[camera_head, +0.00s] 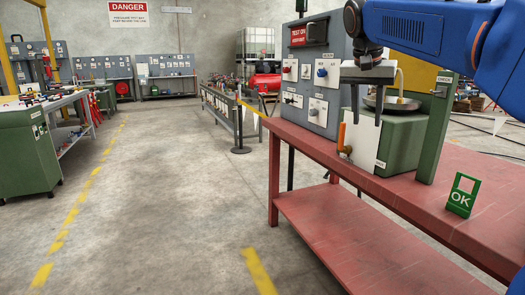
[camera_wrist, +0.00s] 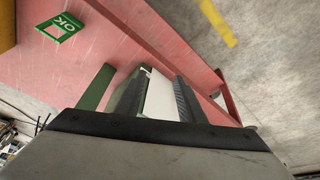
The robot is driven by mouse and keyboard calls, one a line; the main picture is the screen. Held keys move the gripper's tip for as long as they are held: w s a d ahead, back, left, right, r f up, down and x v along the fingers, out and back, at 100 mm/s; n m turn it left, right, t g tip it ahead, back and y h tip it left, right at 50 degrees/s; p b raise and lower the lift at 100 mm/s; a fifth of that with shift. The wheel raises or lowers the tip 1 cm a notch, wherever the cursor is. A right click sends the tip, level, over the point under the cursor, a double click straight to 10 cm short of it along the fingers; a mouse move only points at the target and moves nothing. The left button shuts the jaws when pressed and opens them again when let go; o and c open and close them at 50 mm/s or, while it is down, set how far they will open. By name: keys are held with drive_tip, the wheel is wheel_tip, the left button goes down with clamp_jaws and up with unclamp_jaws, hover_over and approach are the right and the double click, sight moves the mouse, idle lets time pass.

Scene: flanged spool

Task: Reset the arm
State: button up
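My blue arm (camera_head: 410,28) reaches in from the upper right in the head view. My gripper (camera_head: 367,120) points down in front of a green box with a white front panel (camera_head: 363,147) on the red bench (camera_head: 472,165). Its two dark fingers are apart, with nothing held between them. In the wrist view my gripper (camera_wrist: 155,80) also shows open, with the white panel (camera_wrist: 158,100) visible between the fingers. I cannot tell the exact gap between the fingers and the box. No flanged spool can be made out in either view.
A green post (camera_head: 438,125) and a green OK sign (camera_head: 462,195) stand on the bench. A grey tool panel (camera_head: 315,75) rises behind.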

drive_tip(key=s+f+n+t+y, duration=0.1)
drive_tip(key=s+f+n, duration=0.5)
drive_tip(key=s+f, duration=2.6)
drive_tip(key=shift+d+f+n+t+y, duration=0.15)
drive_tip(key=shift+f+n+t+y, duration=0.2)
drive_tip(key=shift+y, duration=0.35)
